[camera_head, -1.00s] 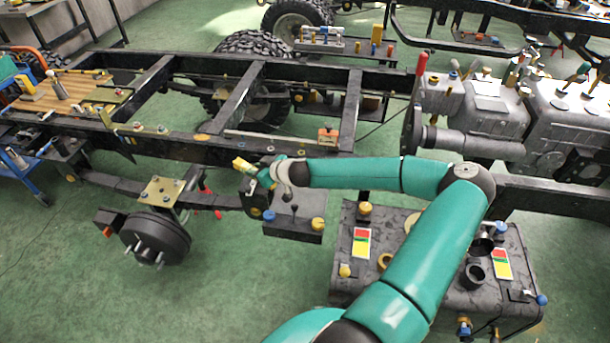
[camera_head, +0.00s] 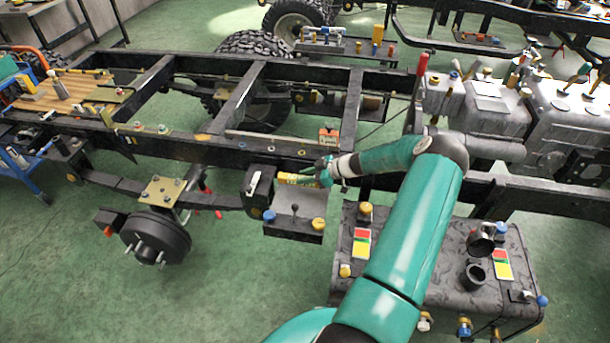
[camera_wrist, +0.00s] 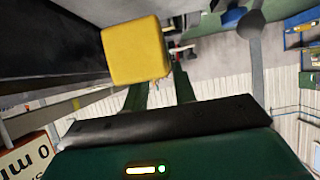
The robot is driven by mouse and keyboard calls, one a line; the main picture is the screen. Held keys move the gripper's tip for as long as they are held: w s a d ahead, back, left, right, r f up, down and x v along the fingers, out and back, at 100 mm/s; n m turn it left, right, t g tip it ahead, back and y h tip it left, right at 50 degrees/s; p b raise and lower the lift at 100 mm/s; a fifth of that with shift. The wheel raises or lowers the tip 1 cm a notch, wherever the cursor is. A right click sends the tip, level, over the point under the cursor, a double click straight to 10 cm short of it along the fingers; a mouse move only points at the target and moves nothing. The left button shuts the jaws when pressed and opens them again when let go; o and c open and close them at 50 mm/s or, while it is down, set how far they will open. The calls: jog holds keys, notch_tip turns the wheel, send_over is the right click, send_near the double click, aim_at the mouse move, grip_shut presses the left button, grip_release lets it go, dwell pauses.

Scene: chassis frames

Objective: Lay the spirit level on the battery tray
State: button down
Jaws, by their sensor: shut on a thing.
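A yellow spirit level (camera_head: 297,178) is held in my gripper (camera_head: 323,174), its long side pointing left in the head view. In the wrist view the yellow end of the level (camera_wrist: 135,52) shows large at the fingers of my gripper (camera_wrist: 158,82), which are shut on it. What I take to be the battery tray (camera_head: 302,205) is a grey shelf beside the near frame rail. The level appears at the tray's back edge, beside the rail; I cannot tell whether it touches the tray.
A dark lever (camera_head: 295,212) stands on the tray, with a blue cap (camera_head: 269,216) and a yellow cap (camera_head: 319,224) at its front. A small black-and-white item (camera_head: 254,182) is at its left. The frame rail (camera_head: 225,152) runs behind. An orange-and-white box (camera_head: 328,136) sits on it.

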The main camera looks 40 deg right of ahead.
jog(key=shift+f, duration=2.95)
jog(key=shift+f, duration=0.35)
jog(key=c, duration=1.1)
grip_release()
jog(key=shift+o, duration=0.2)
jog(key=v, duration=0.7)
jog(key=shift+s+r, duration=0.1)
jog(key=shift+s, duration=0.1)
